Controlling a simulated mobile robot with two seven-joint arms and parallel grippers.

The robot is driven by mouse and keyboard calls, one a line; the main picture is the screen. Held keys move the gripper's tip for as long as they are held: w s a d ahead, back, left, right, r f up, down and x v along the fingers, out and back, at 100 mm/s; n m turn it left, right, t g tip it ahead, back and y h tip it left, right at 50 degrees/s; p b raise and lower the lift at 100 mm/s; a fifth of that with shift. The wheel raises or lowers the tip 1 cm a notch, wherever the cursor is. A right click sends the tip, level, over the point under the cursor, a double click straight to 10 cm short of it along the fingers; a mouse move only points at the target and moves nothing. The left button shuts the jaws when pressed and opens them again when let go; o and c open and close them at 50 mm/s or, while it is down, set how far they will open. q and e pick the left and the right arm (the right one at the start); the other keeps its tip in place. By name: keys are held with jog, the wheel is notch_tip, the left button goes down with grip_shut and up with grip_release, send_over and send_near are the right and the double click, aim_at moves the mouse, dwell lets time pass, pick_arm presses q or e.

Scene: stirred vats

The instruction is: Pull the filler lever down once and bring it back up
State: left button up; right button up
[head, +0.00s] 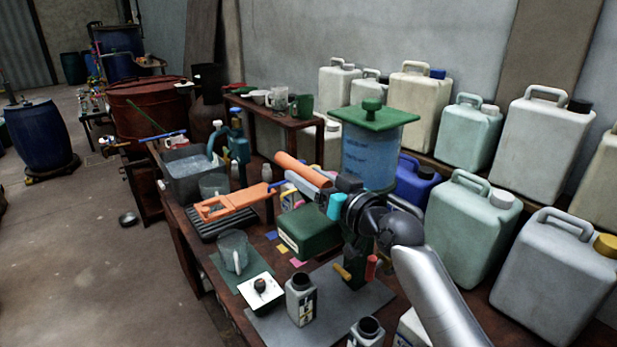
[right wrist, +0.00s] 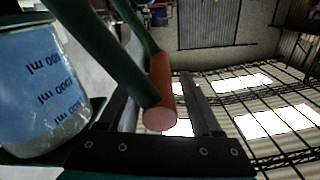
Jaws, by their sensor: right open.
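The filler is a clear blue-tinted cylinder (head: 370,158) marked in ml, with a green lid (head: 373,116), on the bench; its cylinder also shows in the right wrist view (right wrist: 45,90). Its lever has an orange-red handle (head: 300,168), raised beside the cylinder. My right gripper (head: 338,188) is at the handle's near end. Its jaws (right wrist: 158,95) are open, with the handle between them; I cannot tell whether they touch it. My left gripper is out of view.
Several jerrycans (head: 476,225) stand to the right and behind. An orange flat tool (head: 240,203) lies over a black rack on the left. A clear mug (head: 233,252), a green box (head: 308,229) and a grey bottle (head: 300,299) stand in front. The floor at left is mostly open.

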jog(key=shift+w+a, duration=0.1)
grip_shut()
dwell(0.6)
dwell(0.9)
